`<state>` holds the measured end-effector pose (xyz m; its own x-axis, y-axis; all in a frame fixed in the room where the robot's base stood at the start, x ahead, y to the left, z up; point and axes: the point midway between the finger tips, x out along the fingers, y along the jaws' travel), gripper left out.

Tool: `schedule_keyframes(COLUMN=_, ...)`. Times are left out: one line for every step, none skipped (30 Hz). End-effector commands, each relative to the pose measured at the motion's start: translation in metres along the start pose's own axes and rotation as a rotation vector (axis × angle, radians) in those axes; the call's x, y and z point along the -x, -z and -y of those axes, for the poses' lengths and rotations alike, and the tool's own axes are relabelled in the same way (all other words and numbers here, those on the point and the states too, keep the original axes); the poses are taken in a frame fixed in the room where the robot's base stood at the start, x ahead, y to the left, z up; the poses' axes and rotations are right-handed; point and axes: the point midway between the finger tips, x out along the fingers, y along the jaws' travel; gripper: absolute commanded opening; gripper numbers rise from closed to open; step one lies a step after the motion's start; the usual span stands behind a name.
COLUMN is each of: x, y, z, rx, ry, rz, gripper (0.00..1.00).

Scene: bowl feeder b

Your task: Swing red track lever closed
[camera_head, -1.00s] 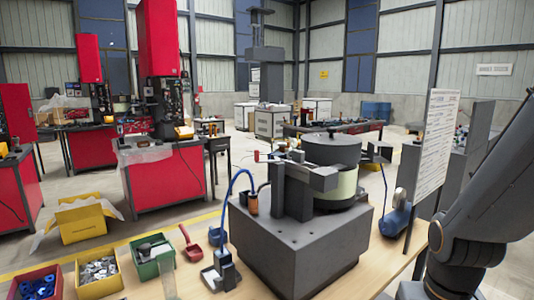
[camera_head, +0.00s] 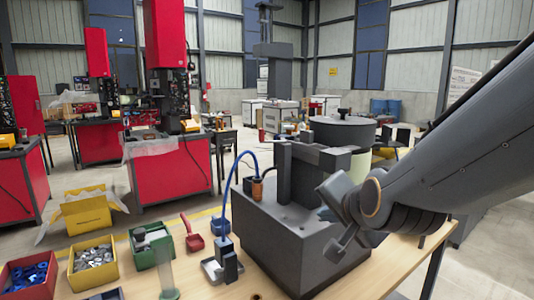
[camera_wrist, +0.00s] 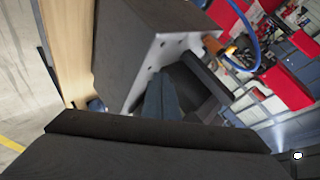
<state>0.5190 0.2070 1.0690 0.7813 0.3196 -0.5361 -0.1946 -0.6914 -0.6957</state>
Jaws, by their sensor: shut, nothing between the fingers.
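The bowl feeder's dark base block (camera_head: 290,235) stands on the wooden bench, with its lidded bowl (camera_head: 343,130) and dark track parts (camera_head: 292,172) on top. The red track lever cannot be made out now in either view. My gripper (camera_head: 338,247) is in front of the base's right side in the head view, pointing down and left. In the wrist view my gripper's fingers (camera_wrist: 160,95) are together and empty, in front of the base's top and dark track parts. Whether they touch anything cannot be told.
Red (camera_head: 28,275), yellow (camera_head: 93,262) and green (camera_head: 150,247) parts bins stand at the bench's left. The front bench strip is mostly clear.

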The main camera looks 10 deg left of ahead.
Motion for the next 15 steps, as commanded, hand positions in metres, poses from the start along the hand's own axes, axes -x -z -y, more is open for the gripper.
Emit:
schedule_keyframes(x=0.001, y=-0.008, z=0.034, rx=-0.085, ry=0.115, rz=-0.030, gripper=0.00)
schedule_keyframes(x=0.006, y=-0.009, z=0.053, rx=-0.145, ry=0.177, rz=-0.046, gripper=0.00)
schedule_keyframes(x=0.013, y=-0.010, z=0.075, rx=-0.218, ry=0.253, rz=-0.060, gripper=0.00)
schedule_keyframes(x=0.019, y=-0.011, z=0.090, rx=-0.271, ry=0.306, rz=-0.067, gripper=0.00)
schedule_keyframes(x=0.025, y=-0.011, z=0.102, rx=-0.318, ry=0.354, rz=-0.070, gripper=0.00)
schedule_keyframes(x=0.034, y=-0.012, z=0.117, rx=-0.377, ry=0.411, rz=-0.072, gripper=0.00)
schedule_keyframes(x=0.039, y=-0.012, z=0.126, rx=-0.414, ry=0.447, rz=-0.072, gripper=0.00)
schedule_keyframes(x=0.044, y=-0.012, z=0.134, rx=-0.447, ry=0.479, rz=-0.070, gripper=0.00)
schedule_keyframes(x=0.051, y=-0.012, z=0.142, rx=-0.484, ry=0.514, rz=-0.069, gripper=0.00)
schedule_keyframes(x=0.054, y=-0.011, z=0.147, rx=-0.506, ry=0.535, rz=-0.067, gripper=0.00)
schedule_keyframes(x=0.057, y=-0.011, z=0.150, rx=-0.523, ry=0.550, rz=-0.065, gripper=0.00)
schedule_keyframes(x=0.060, y=-0.011, z=0.153, rx=-0.541, ry=0.565, rz=-0.064, gripper=0.00)
schedule_keyframes(x=0.062, y=-0.011, z=0.155, rx=-0.549, ry=0.573, rz=-0.063, gripper=0.00)
schedule_keyframes(x=0.063, y=-0.011, z=0.156, rx=-0.553, ry=0.577, rz=-0.063, gripper=0.00)
schedule_keyframes(x=0.063, y=-0.011, z=0.157, rx=-0.557, ry=0.580, rz=-0.062, gripper=0.00)
